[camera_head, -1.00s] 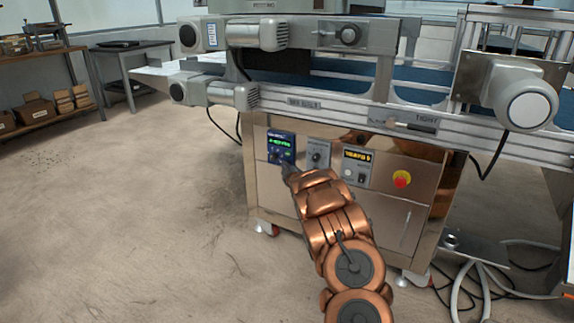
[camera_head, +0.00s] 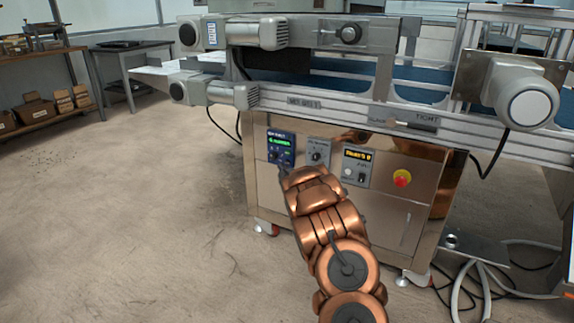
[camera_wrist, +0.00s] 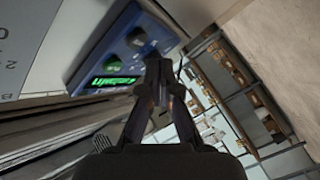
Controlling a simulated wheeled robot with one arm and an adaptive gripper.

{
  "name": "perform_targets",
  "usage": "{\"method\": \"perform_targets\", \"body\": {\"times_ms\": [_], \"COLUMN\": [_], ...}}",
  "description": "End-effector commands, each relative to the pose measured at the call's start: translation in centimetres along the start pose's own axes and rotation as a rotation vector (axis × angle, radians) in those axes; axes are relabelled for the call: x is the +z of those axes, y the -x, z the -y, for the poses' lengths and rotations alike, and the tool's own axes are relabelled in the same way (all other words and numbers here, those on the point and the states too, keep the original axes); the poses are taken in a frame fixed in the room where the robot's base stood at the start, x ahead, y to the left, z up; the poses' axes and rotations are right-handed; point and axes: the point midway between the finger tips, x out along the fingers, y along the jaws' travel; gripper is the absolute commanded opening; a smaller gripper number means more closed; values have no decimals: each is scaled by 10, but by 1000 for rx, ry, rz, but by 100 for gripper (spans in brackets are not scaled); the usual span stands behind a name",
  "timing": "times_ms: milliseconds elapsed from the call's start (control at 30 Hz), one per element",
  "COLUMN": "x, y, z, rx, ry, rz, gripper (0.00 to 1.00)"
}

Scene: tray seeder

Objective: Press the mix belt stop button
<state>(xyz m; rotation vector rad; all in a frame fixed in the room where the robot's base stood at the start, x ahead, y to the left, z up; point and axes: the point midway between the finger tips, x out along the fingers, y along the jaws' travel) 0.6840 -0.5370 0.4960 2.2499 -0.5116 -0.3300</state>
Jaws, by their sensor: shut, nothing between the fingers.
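A blue control panel (camera_head: 281,149) with a green lit display sits at the left of the metal cabinet front. I cannot read which one is the stop button. My gripper (camera_head: 281,171) is shut and empty, at the panel's lower edge in the head view. In the wrist view its fingertips (camera_wrist: 158,66) are together, close to the panel's edge near the controls. I cannot tell whether they touch it.
The floor to the left is clear.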

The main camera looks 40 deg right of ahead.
Motion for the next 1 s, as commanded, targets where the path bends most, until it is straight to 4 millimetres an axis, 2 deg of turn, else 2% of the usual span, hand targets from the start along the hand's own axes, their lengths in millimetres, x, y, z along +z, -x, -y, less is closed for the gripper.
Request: {"method": "perform_targets", "body": {"times_ms": [533,1000], "x": [-21,-23], "y": [30,32], "z": [22,23], "rx": [0,1], "ry": [1,0], "rz": [0,0], "gripper": [0,0]}}
